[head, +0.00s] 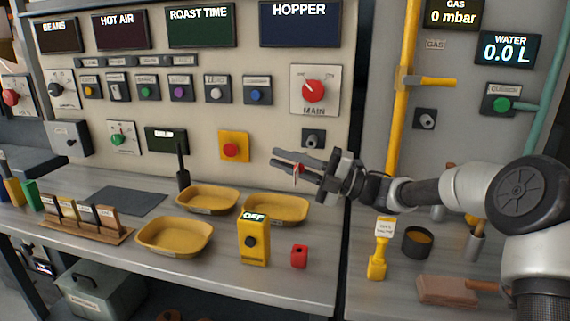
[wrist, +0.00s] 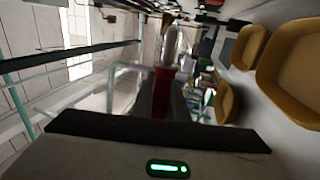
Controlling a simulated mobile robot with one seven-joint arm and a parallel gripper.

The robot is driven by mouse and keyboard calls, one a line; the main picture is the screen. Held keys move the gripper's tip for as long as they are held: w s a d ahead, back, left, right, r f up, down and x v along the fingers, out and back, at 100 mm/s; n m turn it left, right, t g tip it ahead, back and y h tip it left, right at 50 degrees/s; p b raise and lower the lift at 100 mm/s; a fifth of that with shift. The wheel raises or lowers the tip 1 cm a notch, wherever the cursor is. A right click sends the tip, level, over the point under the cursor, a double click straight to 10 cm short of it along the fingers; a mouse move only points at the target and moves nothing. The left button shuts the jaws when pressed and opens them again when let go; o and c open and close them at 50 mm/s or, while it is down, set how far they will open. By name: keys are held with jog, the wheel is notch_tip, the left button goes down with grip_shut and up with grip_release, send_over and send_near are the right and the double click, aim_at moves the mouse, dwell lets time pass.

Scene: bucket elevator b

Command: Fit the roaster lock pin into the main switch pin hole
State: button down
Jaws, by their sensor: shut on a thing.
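My gripper (head: 275,158) is in front of the panel, left of and a little below the main switch pin hole (head: 313,138). The hole is in a small dark plate under the main switch (head: 314,90), which has a red knob on a pale plate. My gripper is shut on the roaster lock pin, whose red part (head: 297,169) just shows between the fingers in the head view. In the wrist view the pin (wrist: 162,92) has a red grip between the fingers and a silvery shaft pointing away from them. The pin is apart from the hole.
On the counter below are yellow trays (head: 174,237), a yellow box marked OFF (head: 254,240) and a small red block (head: 299,257). A yellow pipe (head: 400,90) with a lever stands right of the hole. The air before the panel is clear.

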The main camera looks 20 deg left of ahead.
jog(key=shift+f+b, duration=0.2)
jog(key=shift+b, duration=0.2)
jog(key=shift+w+r, duration=0.15)
jog(key=shift+w, duration=2.8)
jog(key=shift+b, duration=0.9)
jog(key=shift+w+a+p, duration=0.15)
jog(key=shift+w+p, duration=0.4)
jog(key=shift+w, duration=0.65)
jog(key=shift+w, duration=0.35)
jog(key=shift+w+p, duration=0.65)
jog(key=shift+w, duration=0.05)
jog(key=c, duration=1.7)
grip_release()
jog(key=shift+o, duration=0.2)
